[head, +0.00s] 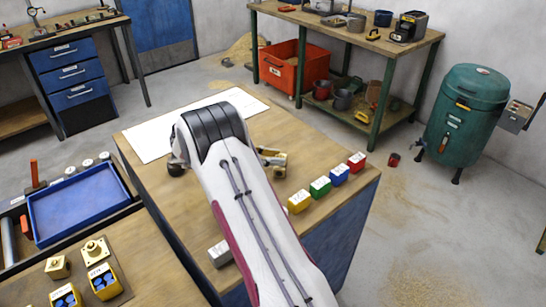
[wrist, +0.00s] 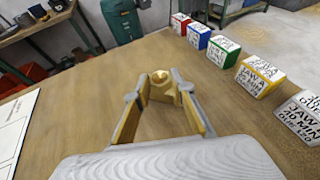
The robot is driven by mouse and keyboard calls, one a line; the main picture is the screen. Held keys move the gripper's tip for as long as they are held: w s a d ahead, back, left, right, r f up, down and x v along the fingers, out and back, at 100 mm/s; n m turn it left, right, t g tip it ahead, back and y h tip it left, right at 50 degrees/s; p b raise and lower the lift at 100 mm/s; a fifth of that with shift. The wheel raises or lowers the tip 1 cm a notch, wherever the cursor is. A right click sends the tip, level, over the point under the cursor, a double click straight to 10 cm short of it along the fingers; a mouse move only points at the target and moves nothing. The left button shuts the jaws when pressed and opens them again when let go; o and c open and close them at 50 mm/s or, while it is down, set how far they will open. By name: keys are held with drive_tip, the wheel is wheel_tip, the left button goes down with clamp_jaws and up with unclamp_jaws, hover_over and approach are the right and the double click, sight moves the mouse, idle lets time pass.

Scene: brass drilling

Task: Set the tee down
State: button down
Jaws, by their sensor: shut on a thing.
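A brass tee (wrist: 162,90) sits between the tips of my gripper (wrist: 161,100) in the wrist view. The fingers are shut on it, and a round opening in it faces the camera. In the head view the tee (head: 279,161) shows just right of my arm, over the wooden tabletop (head: 190,203). My arm hides most of the gripper there. I cannot tell whether the tee touches the wood.
A white sheet (head: 150,140) lies at the far left. Bare wood surrounds the tee in the wrist view.

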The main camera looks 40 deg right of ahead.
drive_tip(key=c, duration=1.7)
unclamp_jaws()
drive_tip(key=shift+f, duration=0.1)
drive_tip(key=v, duration=1.2)
drive_tip(key=shift+r, duration=0.2)
